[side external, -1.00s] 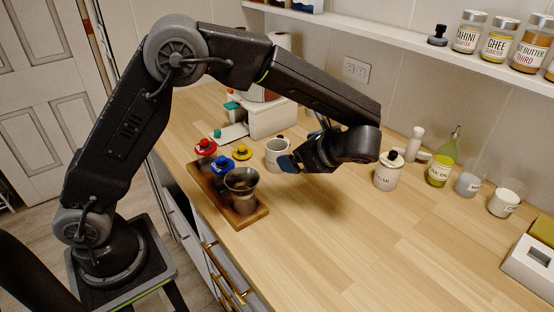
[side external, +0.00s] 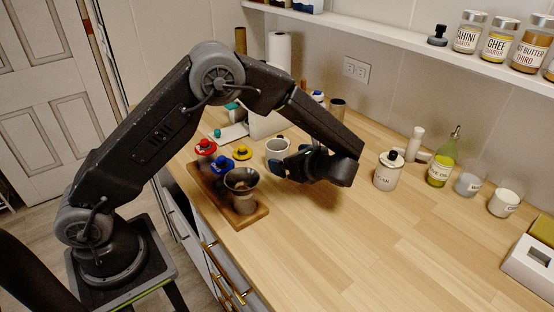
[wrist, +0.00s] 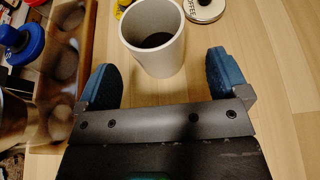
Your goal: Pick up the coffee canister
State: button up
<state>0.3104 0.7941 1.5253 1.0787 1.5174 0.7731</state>
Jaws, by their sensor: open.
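A lidded white canister (wrist: 203,12) lettered COFFEE shows at the top edge of the wrist view, partly cut off. I cannot make it out surely in the side view, where my arm covers part of the counter. My gripper (wrist: 161,82) is open, low over the counter, with blue fingertips spread apart. An open white cup (wrist: 155,62) with a dark inside stands upright just ahead of and between the fingertips. It also shows in the side view (side external: 275,154), left of my gripper (side external: 283,167). The coffee canister is beyond the cup, to the right in the wrist view.
A wooden tray (side external: 246,218) with a metal funnel-topped cup (side external: 240,182) lies left of my gripper. Red, blue and yellow knobbed items stand near it. A sugar canister (side external: 387,174) and an oil bottle (side external: 440,168) stand right. The front right counter is clear.

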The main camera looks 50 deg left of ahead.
aim_at(279, 158)
jog(key=x, duration=0.5)
jog(key=shift+s+d+f, duration=0.1)
jog(key=shift+s+f, duration=0.1)
jog(key=c, duration=1.1)
